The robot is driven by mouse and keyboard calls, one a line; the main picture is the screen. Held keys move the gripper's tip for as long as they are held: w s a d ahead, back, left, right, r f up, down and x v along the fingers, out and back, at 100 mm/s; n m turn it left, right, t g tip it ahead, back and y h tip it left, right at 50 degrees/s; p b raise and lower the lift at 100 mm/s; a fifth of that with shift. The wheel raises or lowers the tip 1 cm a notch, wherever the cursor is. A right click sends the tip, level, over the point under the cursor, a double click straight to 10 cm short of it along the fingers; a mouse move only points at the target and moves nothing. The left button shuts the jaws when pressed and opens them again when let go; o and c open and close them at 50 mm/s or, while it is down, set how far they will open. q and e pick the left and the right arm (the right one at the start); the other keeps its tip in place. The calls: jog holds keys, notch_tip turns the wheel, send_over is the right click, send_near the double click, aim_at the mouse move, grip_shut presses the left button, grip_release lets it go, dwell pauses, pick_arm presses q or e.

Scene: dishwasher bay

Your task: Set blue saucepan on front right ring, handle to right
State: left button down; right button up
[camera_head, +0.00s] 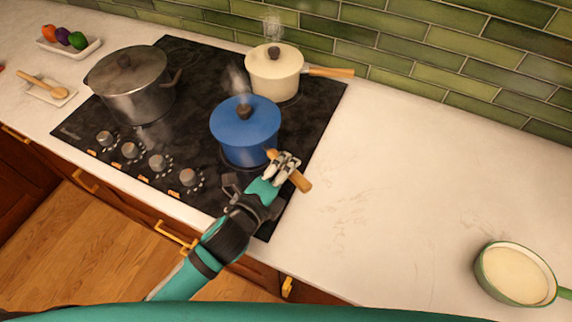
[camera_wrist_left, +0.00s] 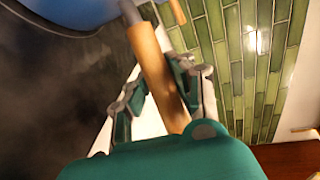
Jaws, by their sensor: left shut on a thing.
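The blue saucepan (camera_head: 245,133), with its lid on and a dark knob, is over the front right part of the black cooktop (camera_head: 200,110). Part of a ring shows at its lower left edge; I cannot tell whether the base touches the glass. Its wooden handle (camera_head: 301,181) points to the lower right, towards the worktop. My left gripper (camera_head: 284,163) is shut on this handle. In the left wrist view the handle (camera_wrist_left: 154,65) lies between the fingers, with the blue pan side (camera_wrist_left: 70,10) at the top left. My right gripper is not in view.
A cream saucepan (camera_head: 273,75) steams just behind, its handle to the right. A steel pot (camera_head: 131,88) stands on the left. Knobs (camera_head: 157,163) line the front. A green-rimmed pan (camera_head: 515,275) sits at the far right. The white worktop (camera_head: 400,170) between is clear.

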pick_arm(q)
jog(key=c, duration=1)
grip_release()
jog(key=shift+c, duration=0.2)
jog(key=shift+o, duration=0.8)
jog(key=shift+s+f, duration=0.1)
jog(key=shift+f, duration=0.15)
jog(key=o, duration=0.4)
jog(key=shift+r, duration=0.1)
jog(key=shift+o, duration=0.2)
jog(key=shift+r, duration=0.2)
